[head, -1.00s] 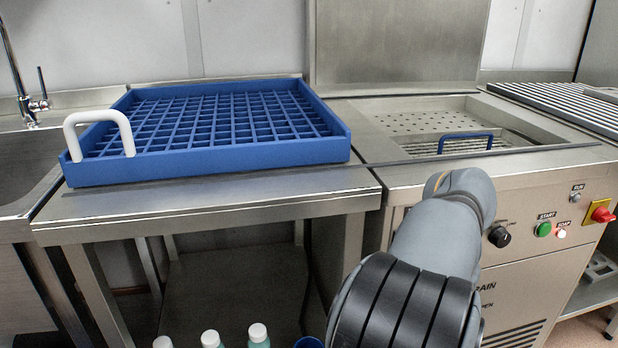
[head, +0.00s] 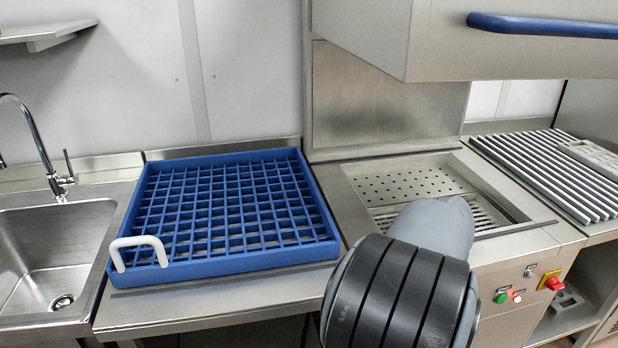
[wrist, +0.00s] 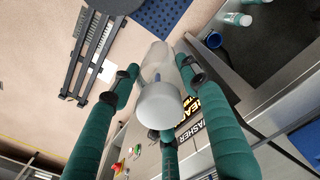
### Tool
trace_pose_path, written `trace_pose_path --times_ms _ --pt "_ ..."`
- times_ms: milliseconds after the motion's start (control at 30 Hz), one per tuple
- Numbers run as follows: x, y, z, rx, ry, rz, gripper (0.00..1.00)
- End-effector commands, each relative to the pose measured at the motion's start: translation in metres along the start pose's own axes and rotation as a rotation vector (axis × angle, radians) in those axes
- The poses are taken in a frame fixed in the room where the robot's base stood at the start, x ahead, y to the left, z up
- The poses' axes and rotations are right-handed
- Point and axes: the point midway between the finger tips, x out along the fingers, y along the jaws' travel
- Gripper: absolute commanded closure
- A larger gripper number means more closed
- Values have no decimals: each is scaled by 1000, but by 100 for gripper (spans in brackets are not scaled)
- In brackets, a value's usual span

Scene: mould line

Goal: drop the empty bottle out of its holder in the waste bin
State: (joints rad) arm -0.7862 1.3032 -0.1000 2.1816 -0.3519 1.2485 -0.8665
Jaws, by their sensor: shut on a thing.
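The head view shows my arm, but not the gripper or bottle.
The head view shows a blue rack (head: 225,258) with a white handle (head: 138,252), a sink (head: 50,250) and a raised washer hood (head: 500,45). A dark slatted frame (wrist: 95,55) lies beyond the fingers.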

Motion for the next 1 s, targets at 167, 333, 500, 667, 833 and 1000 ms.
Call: trace_pose_path --times_ms 167,333,500,667,833,1000 --pt "-58 -1 4 3 1 -1 81" --pt "-82 -1 7 5 2 -2 81" --pt "-90 -2 8 7 4 -2 81" --pt "-90 -2 8 7 5 -2 81" --pt "-89 -2 8 7 5 -2 81" --pt "-104 0 6 4 11 4 81"
